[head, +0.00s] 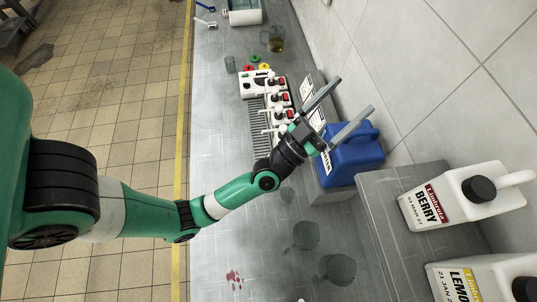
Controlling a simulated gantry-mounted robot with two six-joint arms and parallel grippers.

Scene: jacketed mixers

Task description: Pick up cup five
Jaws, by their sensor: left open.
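My left gripper (355,93) is open, its two long grey fingers spread and empty. It is above the row of dispensers and the blue jug, pointing toward the tiled wall. Several clear cups show, and I read no number on any, so I cannot tell which is cup five. Two larger, greyish see-through cups (306,236) (336,270) are at the near end, and a fainter one (287,195) is close to my arm. My right gripper is not in view.
White dispensers with red parts (281,99) line the counter (213,130). The blue jug (360,150) stands at the wall side. White jugs, one labelled BERRY (450,200), stand on a raised grey block. Red spots (234,281) mark the near counter.

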